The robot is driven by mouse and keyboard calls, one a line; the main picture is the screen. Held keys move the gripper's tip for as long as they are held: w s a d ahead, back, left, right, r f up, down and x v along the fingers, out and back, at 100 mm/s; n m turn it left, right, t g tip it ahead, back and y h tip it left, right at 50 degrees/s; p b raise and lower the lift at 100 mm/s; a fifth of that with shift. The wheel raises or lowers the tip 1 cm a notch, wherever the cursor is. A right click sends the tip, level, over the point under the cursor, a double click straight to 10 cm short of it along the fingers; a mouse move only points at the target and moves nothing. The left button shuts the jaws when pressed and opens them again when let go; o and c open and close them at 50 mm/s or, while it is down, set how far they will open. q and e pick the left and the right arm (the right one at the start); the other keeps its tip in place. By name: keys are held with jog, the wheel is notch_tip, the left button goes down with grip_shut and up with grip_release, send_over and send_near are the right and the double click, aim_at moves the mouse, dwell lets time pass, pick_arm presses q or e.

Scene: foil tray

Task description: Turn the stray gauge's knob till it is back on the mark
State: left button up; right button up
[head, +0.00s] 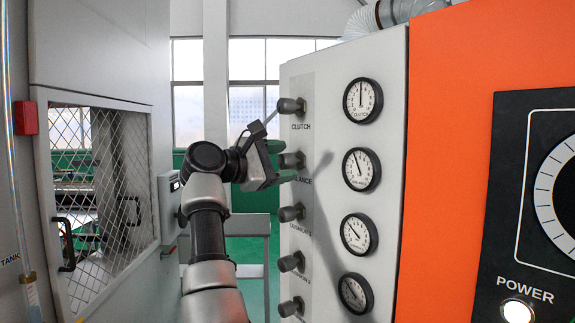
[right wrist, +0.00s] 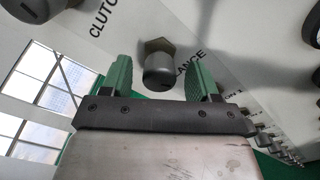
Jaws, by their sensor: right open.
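The grey panel (head: 330,75) carries a column of dark knobs on its left and round white gauges on its right. My right gripper (head: 281,164) is at the second knob from the top, the BALANCE knob (head: 294,160). In the right wrist view, its green fingers stand open on either side of this knob (right wrist: 159,66), with gaps visible on both sides. The top gauge's (head: 361,100) needle points straight up. The second gauge's (head: 361,169) leans up-left. The third (head: 359,234) and fourth (head: 355,293) gauges' needles also point up-left. Reference marks are too small to tell. My left gripper is out of view.
The CLUTCH knob (head: 290,106) is just above my right gripper; the third knob (head: 290,213) is below it. An orange cabinet (head: 450,70) with a black POWER panel (head: 515,255) stands at right. A mesh-windowed machine (head: 100,75) is at left.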

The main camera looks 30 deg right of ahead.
jog(key=a+b, duration=0.1)
jog(key=a, duration=0.8)
jog(key=shift+b, duration=0.4)
dwell(1.9)
